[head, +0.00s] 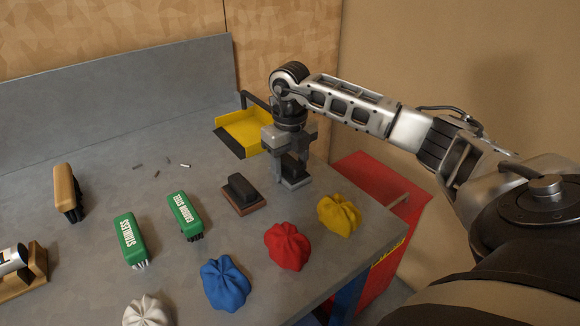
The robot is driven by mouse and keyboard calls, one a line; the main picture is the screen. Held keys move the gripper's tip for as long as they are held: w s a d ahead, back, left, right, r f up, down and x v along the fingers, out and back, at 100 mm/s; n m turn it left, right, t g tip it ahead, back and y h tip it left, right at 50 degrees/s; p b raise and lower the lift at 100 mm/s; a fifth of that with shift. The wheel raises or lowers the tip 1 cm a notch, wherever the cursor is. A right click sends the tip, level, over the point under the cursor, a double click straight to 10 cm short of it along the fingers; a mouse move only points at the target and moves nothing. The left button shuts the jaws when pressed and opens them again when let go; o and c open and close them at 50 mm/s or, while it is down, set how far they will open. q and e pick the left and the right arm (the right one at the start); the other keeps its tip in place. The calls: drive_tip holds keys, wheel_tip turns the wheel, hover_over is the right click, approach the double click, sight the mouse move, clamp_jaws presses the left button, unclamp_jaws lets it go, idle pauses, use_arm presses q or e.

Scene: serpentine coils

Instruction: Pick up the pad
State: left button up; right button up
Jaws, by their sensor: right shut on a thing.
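My right gripper (288,178) reaches down over the right part of the grey table. Its jaws are shut on a dark pad (293,165), which is partly hidden by the fingers. I cannot tell whether this pad touches the table. A second dark block on a brown base (243,193) lies on the table just left of the gripper, apart from it. My left gripper is not in view.
A yellow tray (243,128) stands behind the gripper. Yellow (339,214), red (288,246) and blue (225,283) cloths lie in front. Green brushes labelled STAINLESS (130,240) and CARBON STEEL (184,216) lie left. A red cabinet (375,178) stands beyond the right edge.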

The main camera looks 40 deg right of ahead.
drive_tip(key=shift+r, duration=0.65)
drive_tip(key=s+a+r, duration=0.6)
drive_tip(key=a+r, duration=0.5)
drive_tip(key=a, duration=0.1)
drive_tip(key=shift+a+r, duration=0.3)
drive_tip(key=shift+r, duration=0.05)
